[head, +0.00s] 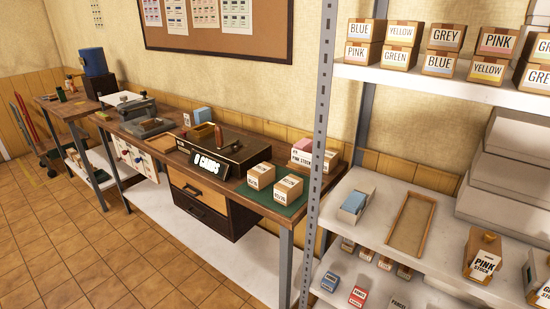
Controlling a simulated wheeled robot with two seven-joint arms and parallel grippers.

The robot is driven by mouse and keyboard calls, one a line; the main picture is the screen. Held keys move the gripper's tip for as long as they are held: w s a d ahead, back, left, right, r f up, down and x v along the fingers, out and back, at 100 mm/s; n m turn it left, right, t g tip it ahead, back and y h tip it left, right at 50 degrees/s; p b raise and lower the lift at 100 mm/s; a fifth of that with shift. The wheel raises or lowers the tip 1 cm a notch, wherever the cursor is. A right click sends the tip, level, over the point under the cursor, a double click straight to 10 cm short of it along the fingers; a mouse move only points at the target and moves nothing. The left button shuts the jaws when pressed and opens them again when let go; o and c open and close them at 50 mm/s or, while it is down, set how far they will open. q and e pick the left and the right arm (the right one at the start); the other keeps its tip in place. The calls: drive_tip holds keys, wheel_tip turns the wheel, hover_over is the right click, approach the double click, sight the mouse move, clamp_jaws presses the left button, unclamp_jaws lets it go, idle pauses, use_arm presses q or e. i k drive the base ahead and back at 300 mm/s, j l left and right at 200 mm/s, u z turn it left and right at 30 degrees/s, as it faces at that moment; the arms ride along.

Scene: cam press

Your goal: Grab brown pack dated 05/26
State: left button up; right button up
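Two small brown packs with white labels stand side by side on a green mat (297,208) at the near right end of the workbench. The left pack (260,176) is a little farther back than the right pack (288,188). Both labels carry dark print, too small for me to read a date. Neither of my grippers shows in the head view.
A metal shelf post (322,130) rises just right of the bench. Shelves at right hold labelled colour boxes (446,37) and a wooden tray (431,217). Tiled floor (110,250) is clear at front left.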

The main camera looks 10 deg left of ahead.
sight(263, 174)
drive_tip(key=i+j+z, duration=0.15)
drive_tip(key=i+j, duration=0.15)
drive_tip(key=i+j+z, duration=0.1)
drive_tip(key=i+j, duration=0.15)
drive_tip(key=i+j+z, duration=0.15)
drive_tip(key=j, duration=0.25)
drive_tip(key=i+j+z, duration=0.1)
drive_tip(key=i+j, duration=0.25)
drive_tip(key=i+j+z, duration=0.15)
drive_tip(key=j, duration=0.3)
drive_tip(key=i+j+z, duration=0.1)
drive_tip(key=i+j, duration=0.15)
drive_tip(key=j, duration=0.15)
